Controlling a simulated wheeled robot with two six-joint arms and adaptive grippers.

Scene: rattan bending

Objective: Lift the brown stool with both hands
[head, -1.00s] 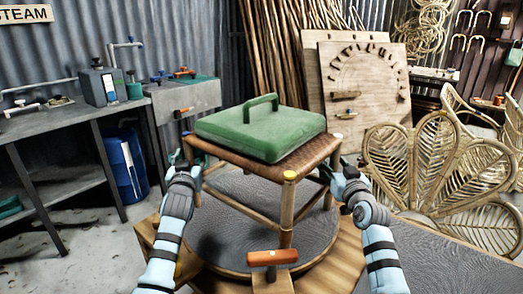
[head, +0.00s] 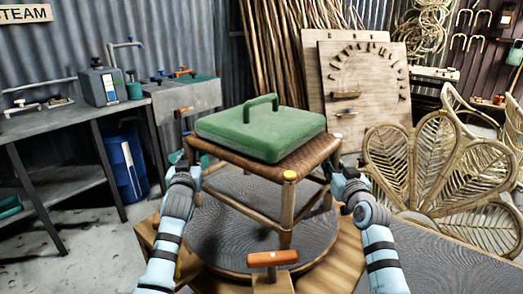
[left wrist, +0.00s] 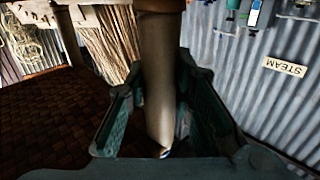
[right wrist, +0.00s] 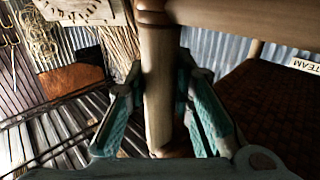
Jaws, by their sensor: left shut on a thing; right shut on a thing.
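The brown stool (head: 225,166) has a woven seat and wooden legs and stands upright over the round turntable (head: 222,235). I cannot tell whether its feet touch the turntable. A green block with a handle (head: 262,134) rests on the seat. My left gripper (head: 188,172) is at the stool's left side, shut on a leg. That leg (left wrist: 160,85) runs between its fingers in the left wrist view. My right gripper (head: 338,184) is at the right side, shut on another leg (right wrist: 158,105), which shows between its fingers in the right wrist view.
An orange-handled tool (head: 272,258) is at the turntable's front edge. A grey workbench (head: 40,124) and blue barrel (head: 126,166) are at the left. Rattan chairs (head: 440,165) stand close at the right. A pegged board (head: 362,80) and rattan poles are behind.

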